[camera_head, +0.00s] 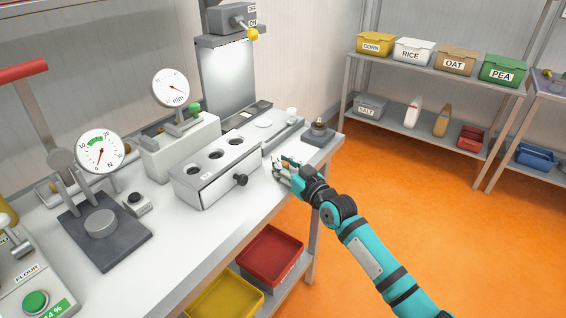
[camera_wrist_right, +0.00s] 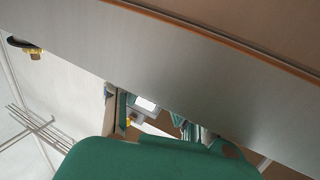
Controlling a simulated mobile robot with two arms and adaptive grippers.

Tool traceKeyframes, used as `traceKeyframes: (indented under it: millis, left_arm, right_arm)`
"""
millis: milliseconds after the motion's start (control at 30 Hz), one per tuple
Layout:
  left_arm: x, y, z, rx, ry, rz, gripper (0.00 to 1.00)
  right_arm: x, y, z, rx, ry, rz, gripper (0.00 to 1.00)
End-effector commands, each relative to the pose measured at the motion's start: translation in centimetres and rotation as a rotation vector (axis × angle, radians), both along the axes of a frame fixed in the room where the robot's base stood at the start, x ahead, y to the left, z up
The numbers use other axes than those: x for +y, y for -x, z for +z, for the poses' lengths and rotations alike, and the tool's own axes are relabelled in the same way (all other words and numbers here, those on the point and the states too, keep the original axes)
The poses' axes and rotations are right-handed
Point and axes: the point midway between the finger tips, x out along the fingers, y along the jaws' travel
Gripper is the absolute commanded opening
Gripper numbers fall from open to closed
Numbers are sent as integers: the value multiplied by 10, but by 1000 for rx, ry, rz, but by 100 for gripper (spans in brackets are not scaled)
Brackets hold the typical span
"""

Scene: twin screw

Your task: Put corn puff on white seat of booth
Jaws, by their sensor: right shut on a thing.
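My right gripper (camera_head: 284,164) is over the front right part of the bench, shut on a small tan-orange thing (camera_head: 286,163) that looks like the corn puff. The fingers partly hide it. In the right wrist view the fingers (camera_wrist_right: 158,118) show only in part, and the held thing is not clear there. The booth (camera_head: 228,78) has a bright lit panel at the back of the bench. A pale round disc (camera_head: 263,124), which looks like the white seat, lies in front of it, behind and left of the gripper, apart from it. My left gripper is not in view.
A grey block with several round holes (camera_head: 212,172) and a dark knob stands left of the gripper. A dark pad with a small fitting (camera_head: 318,133) is at the bench's right corner. Dial gauges (camera_head: 100,151) stand further left. Red (camera_head: 270,256) and yellow trays sit below.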

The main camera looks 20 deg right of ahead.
Motion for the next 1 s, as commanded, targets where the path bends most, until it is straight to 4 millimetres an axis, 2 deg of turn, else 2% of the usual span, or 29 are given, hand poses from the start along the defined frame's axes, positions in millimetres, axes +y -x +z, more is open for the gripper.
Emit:
traceKeyframes:
  millis: [33, 200, 567, 767, 1000]
  left_arm:
    - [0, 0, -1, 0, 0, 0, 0]
    - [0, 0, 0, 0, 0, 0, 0]
    - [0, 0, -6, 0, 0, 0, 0]
    - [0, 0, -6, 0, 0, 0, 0]
    - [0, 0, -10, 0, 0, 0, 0]
  right_arm:
    - [0, 0, -1, 0, 1, 0, 24]
    - [0, 0, -1, 1, 0, 0, 46]
    - [0, 0, -4, -1, -1, -1, 46]
    - [-12, 32, -2, 0, 3, -1, 46]
    - [-33, 87, 0, 3, 4, 0, 46]
